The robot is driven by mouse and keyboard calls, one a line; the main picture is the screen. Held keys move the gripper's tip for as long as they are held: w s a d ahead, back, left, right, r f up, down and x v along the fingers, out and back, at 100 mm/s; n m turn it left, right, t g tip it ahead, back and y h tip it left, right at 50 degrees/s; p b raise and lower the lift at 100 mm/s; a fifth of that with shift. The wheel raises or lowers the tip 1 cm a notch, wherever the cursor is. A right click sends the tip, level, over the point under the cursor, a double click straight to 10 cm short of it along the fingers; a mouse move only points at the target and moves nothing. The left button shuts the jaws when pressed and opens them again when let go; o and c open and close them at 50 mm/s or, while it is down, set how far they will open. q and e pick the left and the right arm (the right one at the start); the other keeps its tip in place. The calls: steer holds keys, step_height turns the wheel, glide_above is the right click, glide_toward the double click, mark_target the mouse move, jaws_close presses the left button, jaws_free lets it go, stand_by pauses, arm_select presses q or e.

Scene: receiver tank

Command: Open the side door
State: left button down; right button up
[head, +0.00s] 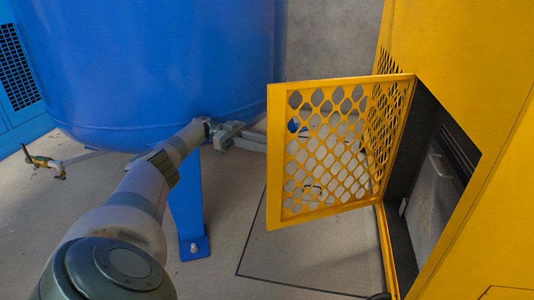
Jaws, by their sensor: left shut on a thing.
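The side door (277,160) is a yellow frame with a diamond mesh panel. It stands swung out from the yellow cabinet (480,60), hinged at its right edge, and the dark opening (420,165) shows behind it. My left gripper (262,143) reaches in from the left to the door's free left edge. It is shut on the door there; the exact contact at the fingertips is partly hidden by the door frame. My right gripper is not in view.
A large blue tank (165,60) stands at the left behind my left arm, with a blue leg (188,205) bolted to the floor. A brass valve (42,162) sticks out at the far left. The floor (310,265) in front of the door is clear.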

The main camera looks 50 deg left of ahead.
arm_select(q)
steer(key=shift+w+d+r, duration=0.2)
steer(key=shift+w, duration=0.5)
steer(key=c, duration=1.6)
jaws_free()
steer(key=shift+w, duration=0.1)
steer(key=shift+o, duration=0.4)
steer(key=shift+w+d, duration=0.25)
steer(key=shift+d, duration=0.05)
